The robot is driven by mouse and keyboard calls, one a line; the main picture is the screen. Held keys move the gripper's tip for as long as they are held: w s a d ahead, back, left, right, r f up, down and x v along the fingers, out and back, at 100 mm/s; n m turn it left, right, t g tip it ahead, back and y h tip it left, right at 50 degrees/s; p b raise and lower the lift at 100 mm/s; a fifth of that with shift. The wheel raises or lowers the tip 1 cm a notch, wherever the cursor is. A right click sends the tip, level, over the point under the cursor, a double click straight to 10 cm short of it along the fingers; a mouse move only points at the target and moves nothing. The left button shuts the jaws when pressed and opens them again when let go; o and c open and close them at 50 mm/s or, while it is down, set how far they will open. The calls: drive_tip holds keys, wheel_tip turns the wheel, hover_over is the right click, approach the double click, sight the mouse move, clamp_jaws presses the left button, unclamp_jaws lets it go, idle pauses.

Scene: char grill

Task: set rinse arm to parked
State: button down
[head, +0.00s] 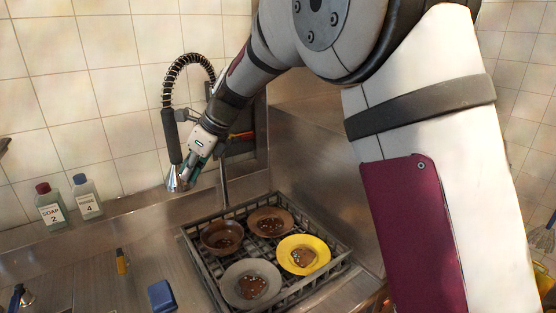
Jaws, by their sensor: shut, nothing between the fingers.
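The rinse arm (170,128) is a black spring hose that arches up and comes down to a dark grip with a metal spray head (176,181). It hangs at the back, in front of the tiled wall and left of the rack. My gripper (186,178) is shut and points down right beside the spray head. It overlaps the spray head in the view, and I cannot tell whether they touch. My arm comes in from the upper right and hides part of the rinse arm's mount and the wall behind.
A dark dish rack (217,290) holds a brown bowl (222,237), a brown plate (270,222), a yellow plate (304,254) and a grey plate (250,283), all soiled. Two bottles (52,205) (87,197) stand at the left.

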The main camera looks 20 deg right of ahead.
drive_tip(key=w+a+b, duration=0.2)
drive_tip(key=w+a, duration=0.3)
drive_tip(key=a, duration=0.4)
drive_tip(key=shift+w+a, duration=0.2)
drive_tip(key=shift+a, duration=0.1)
drive_tip(key=s+d+r, duration=0.4)
drive_tip(key=s+r, duration=0.4)
drive_tip(key=r, duration=0.1)
drive_tip(key=shift+s+r+p, duration=0.2)
drive_tip(key=shift+r+p, duration=0.2)
drive_tip(key=shift+p, duration=0.05)
